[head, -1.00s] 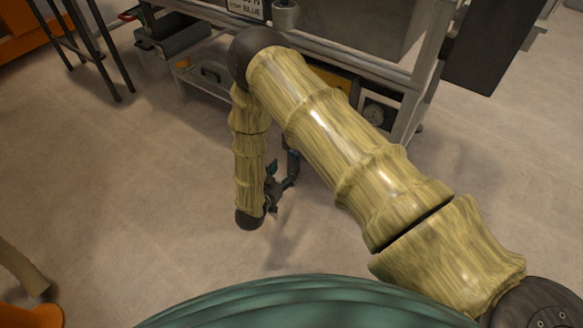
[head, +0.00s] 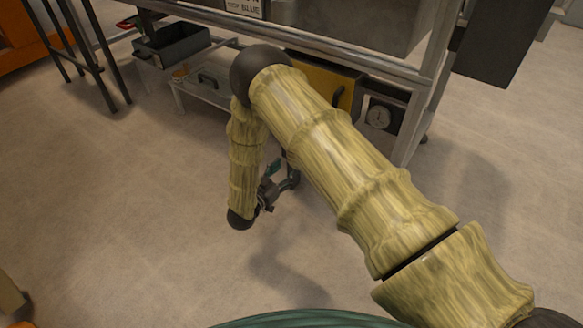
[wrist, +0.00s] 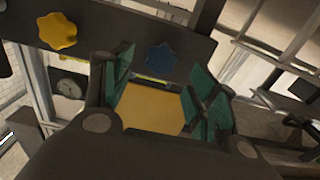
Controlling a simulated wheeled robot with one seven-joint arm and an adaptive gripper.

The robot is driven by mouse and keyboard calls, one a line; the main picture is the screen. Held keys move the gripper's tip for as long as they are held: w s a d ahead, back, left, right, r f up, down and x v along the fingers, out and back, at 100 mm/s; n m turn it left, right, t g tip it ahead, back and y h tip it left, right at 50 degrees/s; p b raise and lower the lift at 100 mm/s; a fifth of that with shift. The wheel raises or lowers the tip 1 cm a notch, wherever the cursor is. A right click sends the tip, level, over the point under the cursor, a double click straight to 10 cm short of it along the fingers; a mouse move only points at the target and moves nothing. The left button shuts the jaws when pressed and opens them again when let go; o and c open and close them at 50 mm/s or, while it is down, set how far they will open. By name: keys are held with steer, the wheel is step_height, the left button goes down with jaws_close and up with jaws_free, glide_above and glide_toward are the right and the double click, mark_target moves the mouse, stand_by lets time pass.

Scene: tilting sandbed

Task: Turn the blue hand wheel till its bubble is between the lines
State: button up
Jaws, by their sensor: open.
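The blue hand wheel (wrist: 160,59) is in the wrist view, on a dark panel at the top middle, beyond my fingertips. My gripper (wrist: 165,90) is open and empty, with its green finger pads apart and the wheel showing between and above them, not touched. In the head view my gripper (head: 276,187) is small and low, mostly behind my arm. A thin yellow-green strip, possibly a level vial, shows just below the wheel in the wrist view; no bubble or lines can be made out.
A yellow hand wheel (wrist: 58,31) sits left of the blue one on the same panel. In the head view a metal frame (head: 420,100) holds a yellow box (head: 325,82), a round gauge (head: 379,117) and a dark tray (head: 172,46). The floor in front is clear.

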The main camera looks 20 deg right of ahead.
steer(key=shift+b+x, duration=0.7)
steer(key=shift+x, duration=1.5)
steer(key=c, duration=1)
